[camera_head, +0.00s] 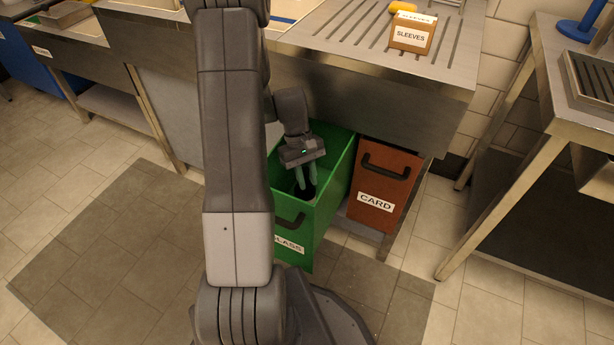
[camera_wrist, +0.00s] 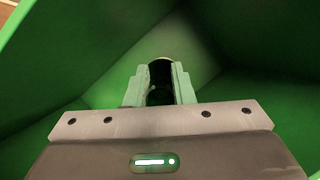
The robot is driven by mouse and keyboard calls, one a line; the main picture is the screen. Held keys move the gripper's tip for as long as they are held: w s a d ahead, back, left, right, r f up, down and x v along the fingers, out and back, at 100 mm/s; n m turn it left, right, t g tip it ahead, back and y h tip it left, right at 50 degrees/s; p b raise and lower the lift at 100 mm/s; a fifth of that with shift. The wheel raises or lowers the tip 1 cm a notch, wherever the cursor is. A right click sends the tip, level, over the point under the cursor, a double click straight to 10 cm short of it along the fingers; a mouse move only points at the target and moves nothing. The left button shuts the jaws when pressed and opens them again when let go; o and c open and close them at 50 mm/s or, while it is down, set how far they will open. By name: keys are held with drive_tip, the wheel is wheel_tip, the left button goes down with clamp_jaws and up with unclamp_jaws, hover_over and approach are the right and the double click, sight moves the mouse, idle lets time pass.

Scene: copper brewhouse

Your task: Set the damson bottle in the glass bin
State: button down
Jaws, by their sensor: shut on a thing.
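The green glass bin (camera_head: 317,218) stands pulled out below the steel counter, its label partly hidden by my arm. My gripper (camera_head: 306,187) points down inside the bin's opening. It is shut on a dark bottle (camera_head: 299,190), taken to be the damson bottle. In the wrist view the dark bottle (camera_wrist: 160,78) sits between the two pale green fingers of my gripper (camera_wrist: 160,85), with the green walls of the bin (camera_wrist: 75,60) around it. The bottle's label is not visible, and I cannot tell whether its base touches the bin floor.
A brown bin labelled CARD (camera_head: 384,190) stands right of the green bin under the counter. A box labelled SLEEVES (camera_head: 412,36) and a yellow object (camera_head: 402,8) are on the slatted counter (camera_head: 350,35). Another steel table (camera_head: 560,125) stands at right. Tiled floor (camera_head: 480,310) is clear in front.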

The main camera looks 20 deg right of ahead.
drive_tip(key=shift+f, duration=0.3)
drive_tip(key=c, duration=1.2)
unclamp_jaws()
drive_tip(key=shift+o, duration=0.2)
drive_tip(key=shift+p+v, duration=1.1)
drive_tip(key=shift+v, duration=2.7)
